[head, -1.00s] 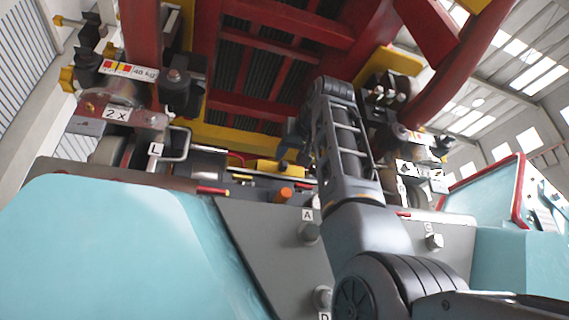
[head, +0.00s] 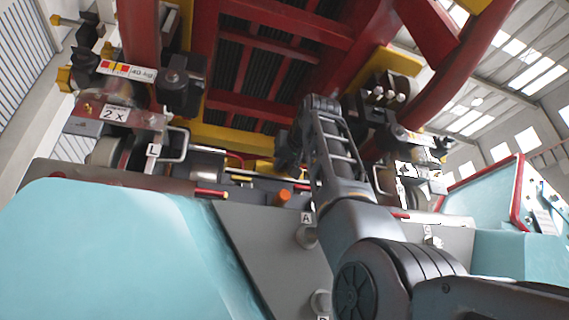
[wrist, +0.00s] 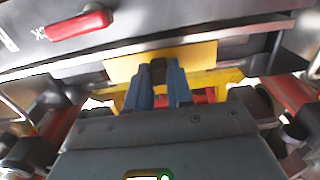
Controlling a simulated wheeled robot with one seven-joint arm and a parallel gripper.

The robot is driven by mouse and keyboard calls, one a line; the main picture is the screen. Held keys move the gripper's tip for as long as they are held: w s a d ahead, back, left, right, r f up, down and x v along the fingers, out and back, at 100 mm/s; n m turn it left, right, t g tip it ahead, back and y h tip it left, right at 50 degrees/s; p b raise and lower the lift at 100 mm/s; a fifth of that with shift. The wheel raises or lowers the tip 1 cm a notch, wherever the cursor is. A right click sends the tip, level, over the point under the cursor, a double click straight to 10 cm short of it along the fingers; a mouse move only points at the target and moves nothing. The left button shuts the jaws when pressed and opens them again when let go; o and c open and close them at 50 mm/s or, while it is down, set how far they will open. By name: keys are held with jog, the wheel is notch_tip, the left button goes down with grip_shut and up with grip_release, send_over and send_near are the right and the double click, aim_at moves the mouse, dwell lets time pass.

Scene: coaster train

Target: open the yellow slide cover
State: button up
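The yellow slide cover (wrist: 187,58) spans the upper middle of the wrist view, with a small dark knob (wrist: 158,68) at its edge. My gripper (wrist: 160,82) points at the cover with its two blue-grey fingers apart. The knob shows between or just beyond the fingertips; I cannot tell whether they touch it. In the head view, my gripper (head: 287,160) is in front of the panel, and my arm hides much of the cover's surroundings.
A red-handled part (wrist: 78,25) lies near the cover. An orange knob (head: 283,196) sits in front of my gripper. The grey panel (head: 265,245) carries labelled knobs. Teal housings (head: 120,245) flank it, and the red frame (head: 270,60) rises behind.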

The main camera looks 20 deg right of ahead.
grip_shut()
jog(key=d+p, duration=0.5)
jog(key=d, duration=0.7)
jog(key=o, duration=0.6)
grip_release()
jog(key=shift+c, duration=0.2)
